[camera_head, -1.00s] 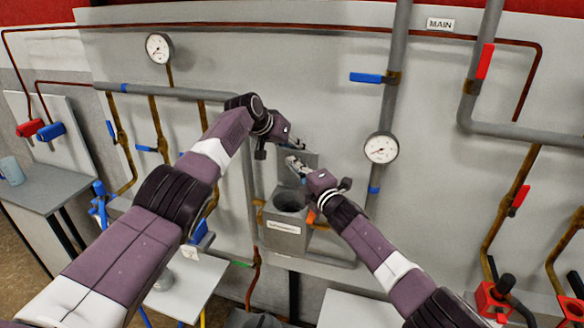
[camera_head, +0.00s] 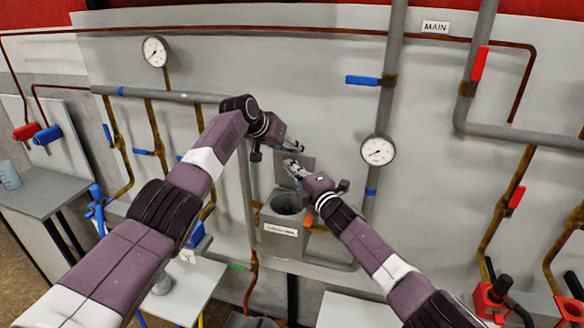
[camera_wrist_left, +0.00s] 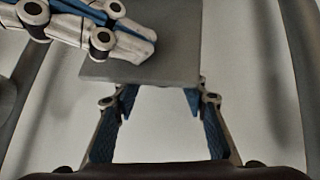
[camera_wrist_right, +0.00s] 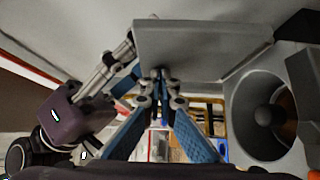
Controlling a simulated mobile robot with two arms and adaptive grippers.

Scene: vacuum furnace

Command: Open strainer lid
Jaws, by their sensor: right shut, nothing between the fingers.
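The strainer (camera_head: 272,220) is a grey box with a round dark opening on top, on the pipework at the picture's middle. Its flat grey lid (camera_head: 305,162) stands raised behind the opening. The lid also shows in the left wrist view (camera_wrist_left: 145,70) and the right wrist view (camera_wrist_right: 195,50). My right gripper (camera_head: 288,167) is shut and empty, with its fingertips (camera_wrist_right: 160,75) close to the lid; contact cannot be told. My left gripper (camera_head: 298,147) is open above and beside the lid's upper edge. In its wrist view its fingers (camera_wrist_left: 160,95) are spread, with the lid's edge beyond them.
My two grippers are very close together. Upright grey pipes and a gauge (camera_head: 378,150) stand to the right, and a thin pipe with brown fittings to the left. A grey wall panel (camera_head: 330,80) is behind. A white table (camera_head: 190,290) stands lower left.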

